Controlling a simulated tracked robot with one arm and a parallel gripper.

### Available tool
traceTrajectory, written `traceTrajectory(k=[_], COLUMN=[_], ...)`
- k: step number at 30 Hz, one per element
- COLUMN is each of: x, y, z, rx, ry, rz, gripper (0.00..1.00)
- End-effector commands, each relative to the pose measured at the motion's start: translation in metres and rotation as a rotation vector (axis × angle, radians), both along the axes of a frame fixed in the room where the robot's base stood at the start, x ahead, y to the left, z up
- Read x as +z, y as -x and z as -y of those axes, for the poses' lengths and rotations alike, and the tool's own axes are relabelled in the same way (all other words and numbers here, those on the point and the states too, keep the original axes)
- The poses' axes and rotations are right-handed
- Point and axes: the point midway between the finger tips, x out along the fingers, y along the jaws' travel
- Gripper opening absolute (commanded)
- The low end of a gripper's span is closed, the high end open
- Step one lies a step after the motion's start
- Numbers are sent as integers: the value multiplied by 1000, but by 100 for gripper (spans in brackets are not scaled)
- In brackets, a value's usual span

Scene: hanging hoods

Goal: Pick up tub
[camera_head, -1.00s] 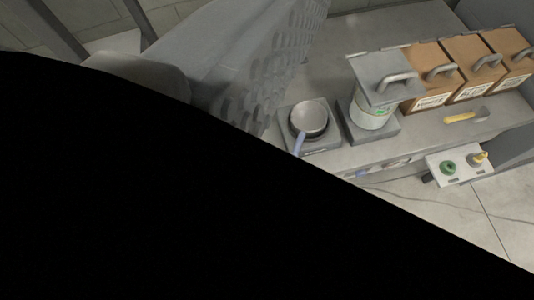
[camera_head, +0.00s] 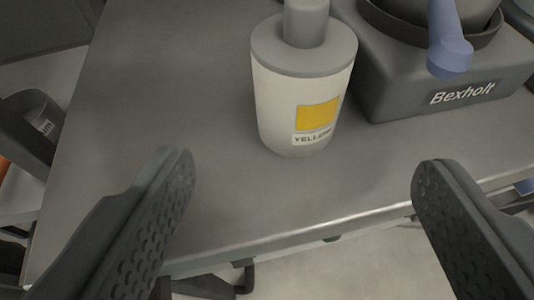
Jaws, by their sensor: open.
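A white tub (camera_head: 301,105) with a grey lid and a thick grey knob stands upright on the grey worktop (camera_head: 200,85). Its front carries a yellow square and a label that seems to read "YELLOW". The top of the knob is cut off by the upper picture edge. My gripper (camera_head: 306,165) is open, with one dark, dimpled finger at lower left and one at lower right. The tub appears between the fingers in the picture, beyond their tips. Neither finger appears to touch it. Nothing is held.
A grey appliance marked "Bexholt" (camera_head: 450,85) stands close to the tub's right, with a dark pan (camera_head: 415,20) on it. The pan's blue handle (camera_head: 447,40) points toward me. The worktop's front edge runs below the tub. The worktop left of the tub is clear.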

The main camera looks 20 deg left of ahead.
Motion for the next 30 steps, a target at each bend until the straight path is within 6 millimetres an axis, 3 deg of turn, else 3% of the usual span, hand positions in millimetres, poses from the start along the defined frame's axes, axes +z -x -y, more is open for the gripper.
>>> traceTrajectory(k=[11,21,30], x=[-9,-28,-36], y=[-25,-68,-82], z=[-7,-19,-23], rx=[-1,-2,-3], ry=[0,-1,0], rz=[-2,2,1], gripper=[71,71,71])
